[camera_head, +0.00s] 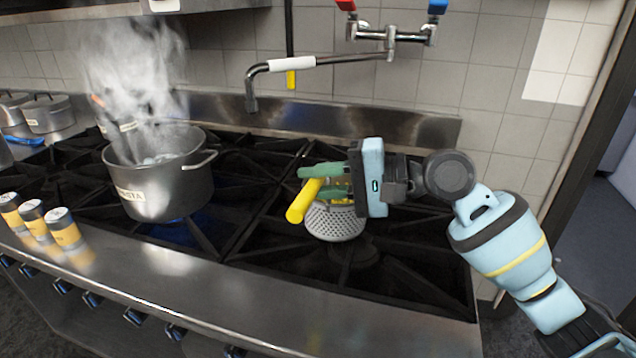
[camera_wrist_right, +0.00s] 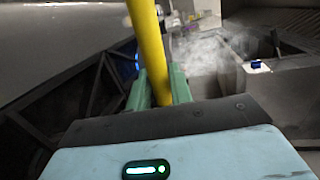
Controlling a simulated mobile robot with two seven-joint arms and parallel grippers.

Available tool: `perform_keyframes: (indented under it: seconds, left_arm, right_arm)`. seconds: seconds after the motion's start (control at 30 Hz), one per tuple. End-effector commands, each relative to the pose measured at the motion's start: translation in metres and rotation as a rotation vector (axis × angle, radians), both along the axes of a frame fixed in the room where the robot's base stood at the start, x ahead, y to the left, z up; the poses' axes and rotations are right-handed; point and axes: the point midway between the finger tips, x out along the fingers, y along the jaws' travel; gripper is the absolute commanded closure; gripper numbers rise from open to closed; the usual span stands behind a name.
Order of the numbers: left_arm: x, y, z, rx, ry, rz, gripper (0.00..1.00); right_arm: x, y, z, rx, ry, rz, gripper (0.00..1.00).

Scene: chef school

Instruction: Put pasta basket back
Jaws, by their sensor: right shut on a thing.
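The pasta basket (camera_head: 335,222) is a light perforated metal bowl with a yellow handle (camera_head: 302,202). It is over the right part of the stove; I cannot tell whether it touches the grate. My right gripper (camera_head: 312,182) has green fingers shut on the yellow handle, which also shows between the fingers in the right wrist view (camera_wrist_right: 152,60). The steaming dark pot (camera_head: 155,190), with a partly readable label, stands on a burner at the left. Contents of the basket are partly hidden by the gripper. My left gripper is not in view.
Several cans with yellow labels (camera_head: 62,229) stand on the stove's front ledge at the left. A pot filler tap (camera_head: 300,65) reaches out from the wall above the stove. More pots (camera_head: 48,115) stand at the far left. The right grates (camera_head: 420,250) are mostly clear.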

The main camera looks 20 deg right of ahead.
Motion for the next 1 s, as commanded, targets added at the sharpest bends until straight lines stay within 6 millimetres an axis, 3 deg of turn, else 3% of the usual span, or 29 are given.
perform_keyframes:
  seconds: [0.47,0.5,0.63,1.0]
  left_arm:
    - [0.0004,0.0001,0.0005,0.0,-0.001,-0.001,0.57]
    - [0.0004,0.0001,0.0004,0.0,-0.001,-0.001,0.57]
    - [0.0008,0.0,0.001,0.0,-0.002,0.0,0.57]
    - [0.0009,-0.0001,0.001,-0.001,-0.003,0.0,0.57]
  right_arm:
    - [-0.0002,-0.0002,-0.0039,0.001,-0.005,0.0,1.0]
    - [-0.0002,-0.0001,-0.005,0.0,-0.001,0.0,0.75]
    - [-0.0002,-0.0001,-0.005,0.0,-0.001,0.0,0.58]
    - [-0.0004,-0.0013,-0.002,0.0,-0.002,-0.001,0.57]
